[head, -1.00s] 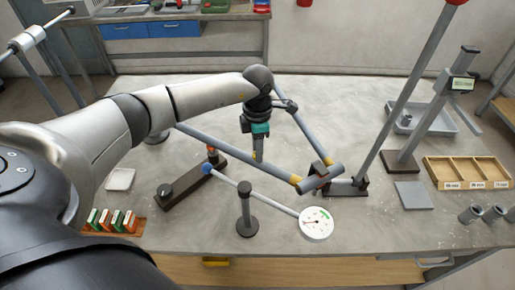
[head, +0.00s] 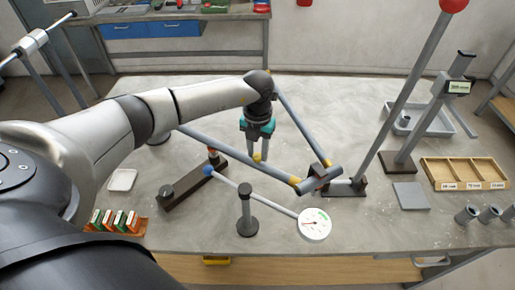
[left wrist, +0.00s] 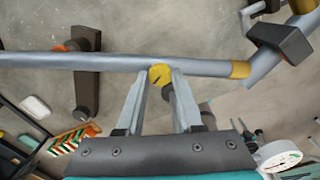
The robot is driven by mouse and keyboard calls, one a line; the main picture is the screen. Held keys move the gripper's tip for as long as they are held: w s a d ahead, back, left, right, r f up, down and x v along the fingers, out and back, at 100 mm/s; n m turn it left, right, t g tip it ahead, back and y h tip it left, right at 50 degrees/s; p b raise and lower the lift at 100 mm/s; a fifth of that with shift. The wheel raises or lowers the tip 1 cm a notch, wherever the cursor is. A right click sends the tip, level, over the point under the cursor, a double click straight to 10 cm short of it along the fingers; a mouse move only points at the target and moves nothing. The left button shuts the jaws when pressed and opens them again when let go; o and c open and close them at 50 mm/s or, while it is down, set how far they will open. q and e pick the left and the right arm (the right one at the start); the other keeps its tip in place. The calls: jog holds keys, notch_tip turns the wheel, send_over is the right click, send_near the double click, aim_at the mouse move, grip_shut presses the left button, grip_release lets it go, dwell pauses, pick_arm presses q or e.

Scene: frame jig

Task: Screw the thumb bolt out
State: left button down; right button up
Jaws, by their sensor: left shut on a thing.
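The thumb bolt (left wrist: 160,75) has a round yellow head with a dark mark. It sits against a long grey tube (left wrist: 80,62) of the frame, and in the head view the bolt (head: 257,157) shows small below my gripper. My left gripper (left wrist: 158,80) points down at the tube with its two fingertips on either side of the yellow head, shut on it. The gripper also shows in the head view (head: 256,153). The frame tubes (head: 235,153) meet at a dark clamp (head: 318,177) with yellow bands. The bolt's shank is hidden. My right gripper is out of view.
A white dial (head: 314,224) ends a thin rod that crosses a dark post (head: 246,215). A dark bar (head: 190,188) lies left of it. A tall red-topped lever (head: 405,95) rises at right, near a wooden compartment tray (head: 463,172). Small coloured blocks (head: 118,219) stand front left.

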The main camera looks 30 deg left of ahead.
aim_at(258, 156)
pick_arm(q)
jog(key=n+p, duration=0.1)
jog(key=n, duration=0.3)
jog(key=shift+s+n, duration=0.1)
jog(key=shift+n, duration=0.2)
jog(key=n+p, duration=0.2)
jog(key=n, duration=0.2)
jog(key=shift+f, duration=0.1)
jog(key=shift+n, duration=0.3)
jog(key=c, duration=0.5)
grip_release()
notch_tip(258, 156, up, 15)
jog(key=shift+r+b, duration=0.15)
jog(key=shift+b, duration=0.35)
